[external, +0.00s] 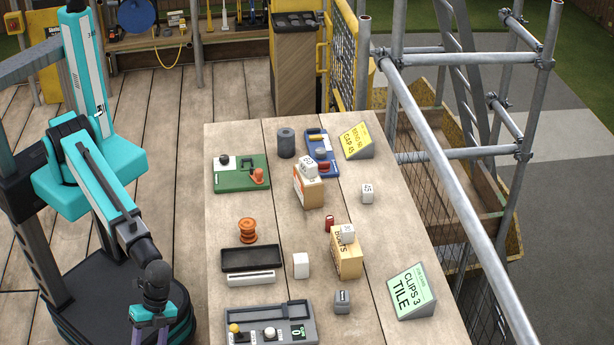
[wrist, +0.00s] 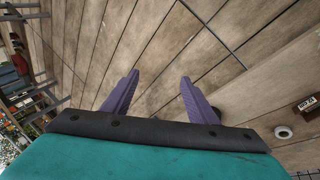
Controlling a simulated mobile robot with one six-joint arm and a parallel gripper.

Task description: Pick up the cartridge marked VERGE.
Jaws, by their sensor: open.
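No lettering reading VERGE is legible in either view, so I cannot tell which thing is the cartridge. Small cylinders, one of them red, lie in a blue tray (external: 316,139) at the back of the table. A separate small red cylinder (external: 329,223) stands beside a tan box near the middle. My gripper (external: 152,337) is low at the left of the table, partly cut off by the bottom edge. In the wrist view my gripper (wrist: 160,79) has its two purple fingers apart with nothing between them, over wooden planks.
Scaffold tubes (external: 440,160) run along the right.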

